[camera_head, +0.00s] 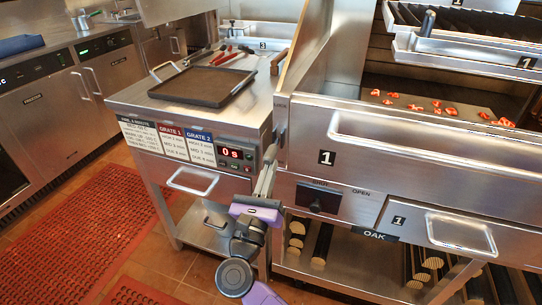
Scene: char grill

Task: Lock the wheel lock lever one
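No part that I can surely name as wheel lock lever one shows. A small dark metal fitting (281,132) sits on the left front corner of the steel grill (410,150), left of a "1" plate. My gripper (270,155) is at the end of my purple and grey arm, just below the corner fitting and in front of the gap between side table and grill. Its fingers are too thin and edge-on to read, and contact is unclear.
A steel side table (255,95) at left holds a dark flat tray (200,86) and red-handled tools. A black knob (325,200) and a drawer handle (462,235) project from the grill front. Logs lie on the lower shelf. Floor with red mats (90,235) is open at left.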

